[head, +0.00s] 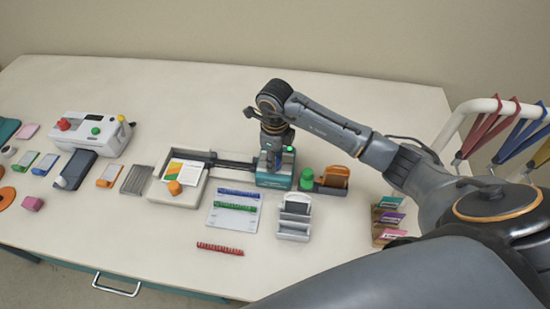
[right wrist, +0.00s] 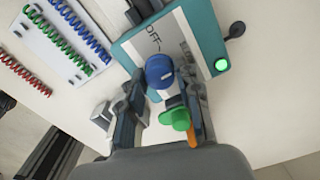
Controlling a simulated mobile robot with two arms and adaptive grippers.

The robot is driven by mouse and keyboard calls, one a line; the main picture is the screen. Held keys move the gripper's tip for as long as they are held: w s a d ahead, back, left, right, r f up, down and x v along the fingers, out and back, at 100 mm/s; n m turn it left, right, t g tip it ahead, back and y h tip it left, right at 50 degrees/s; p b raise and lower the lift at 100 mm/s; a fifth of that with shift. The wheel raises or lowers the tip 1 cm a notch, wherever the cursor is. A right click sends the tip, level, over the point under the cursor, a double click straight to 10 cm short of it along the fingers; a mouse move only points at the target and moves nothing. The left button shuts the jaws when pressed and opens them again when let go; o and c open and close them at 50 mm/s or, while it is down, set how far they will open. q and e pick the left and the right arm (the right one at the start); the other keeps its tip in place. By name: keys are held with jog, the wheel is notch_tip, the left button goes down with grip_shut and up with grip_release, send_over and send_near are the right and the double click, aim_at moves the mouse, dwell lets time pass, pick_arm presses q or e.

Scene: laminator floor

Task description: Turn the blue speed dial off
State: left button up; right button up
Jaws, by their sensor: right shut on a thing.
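The blue speed dial (right wrist: 159,72) sits on the top plate of a teal machine (right wrist: 205,25), beside a printed OFF label in the right wrist view. My right gripper (right wrist: 162,80) is shut on the dial, with one finger on each side of it. In the head view my right gripper (head: 271,158) points down onto the teal machine (head: 272,181) and mostly hides the dial. A green light (right wrist: 221,64) glows on the machine's top. My left gripper is not in view.
A green knobbed thing (head: 306,179) and an orange holder (head: 335,176) stand close right of the machine. A paper tray (head: 157,194) is at its left. A grey-white stand (head: 293,228) and coloured combs (head: 220,247) lie in front. The table's back is clear.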

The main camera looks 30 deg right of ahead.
jog(key=shift+f+n+b, duration=0.1)
jog(key=shift+n+b, duration=0.2)
jog(key=shift+b, duration=0.2)
jog(key=n+b, duration=0.8)
jog(key=b, duration=0.2)
jog(key=shift+f, duration=0.1)
jog(key=shift+r+n+b, duration=0.2)
jog(key=shift+n+b, duration=1.15)
jog(key=shift+n, duration=0.25)
jog(key=o, duration=1.1)
jog(key=shift+o, duration=0.2)
jog(key=shift+r, duration=0.15)
notch_tip(320, 180, up, 12)
